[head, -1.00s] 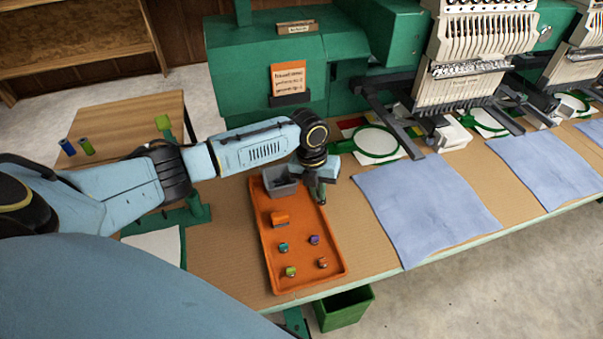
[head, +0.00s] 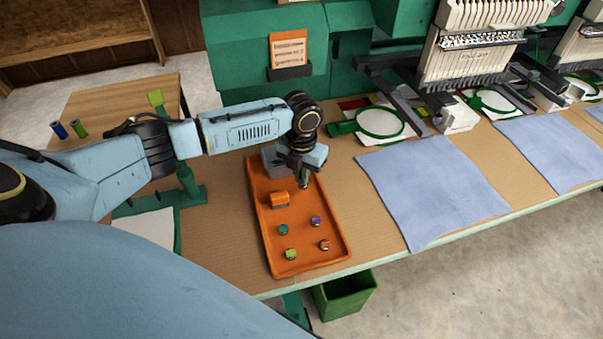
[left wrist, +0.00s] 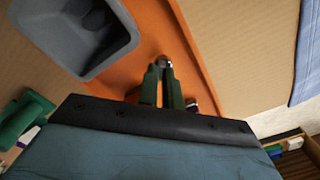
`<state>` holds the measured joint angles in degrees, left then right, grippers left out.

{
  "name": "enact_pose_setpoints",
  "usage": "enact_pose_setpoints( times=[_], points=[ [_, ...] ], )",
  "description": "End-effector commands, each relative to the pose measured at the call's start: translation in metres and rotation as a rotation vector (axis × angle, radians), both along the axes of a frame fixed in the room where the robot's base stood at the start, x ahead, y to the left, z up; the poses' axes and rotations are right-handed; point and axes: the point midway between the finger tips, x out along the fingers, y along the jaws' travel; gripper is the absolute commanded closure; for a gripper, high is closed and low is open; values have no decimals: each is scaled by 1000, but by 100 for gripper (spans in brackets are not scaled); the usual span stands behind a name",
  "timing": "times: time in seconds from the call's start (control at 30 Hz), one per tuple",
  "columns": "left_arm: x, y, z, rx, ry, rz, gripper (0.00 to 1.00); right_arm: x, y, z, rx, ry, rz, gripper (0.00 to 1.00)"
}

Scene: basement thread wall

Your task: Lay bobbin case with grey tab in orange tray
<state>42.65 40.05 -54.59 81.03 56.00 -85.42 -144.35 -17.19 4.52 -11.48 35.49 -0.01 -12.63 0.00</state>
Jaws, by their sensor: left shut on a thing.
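My left gripper (head: 304,186) is over the far part of the orange tray (head: 262,232), pointing down. In the left wrist view its fingers (left wrist: 166,68) are shut on a small grey metallic piece, the bobbin case with grey tab (left wrist: 165,60). Only a little of the case shows at the fingertips, and its tab is too small to make out clearly. The orange tray's floor (left wrist: 150,25) lies under the fingertips. I cannot tell whether the case touches it. My right gripper is not in view.
Blue cloth (head: 435,190) lies to the right. A green bin (head: 345,293) stands below the table edge.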

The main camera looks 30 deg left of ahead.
Motion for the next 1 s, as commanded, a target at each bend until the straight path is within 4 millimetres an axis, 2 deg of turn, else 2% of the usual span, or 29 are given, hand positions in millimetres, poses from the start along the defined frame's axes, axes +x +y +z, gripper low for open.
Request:
enact_pose_setpoints(
  times=[0.1,0.53,0.97,1.0],
  points=[
    [0,0,-8,0,-1,1,100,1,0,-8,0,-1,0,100],
    [0,0,-7,0,-1,1,100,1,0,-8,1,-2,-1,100],
    [0,0,-16,0,0,0,100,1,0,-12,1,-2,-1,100],
    [0,0,-16,0,0,0,90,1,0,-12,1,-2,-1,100]
  ],
)
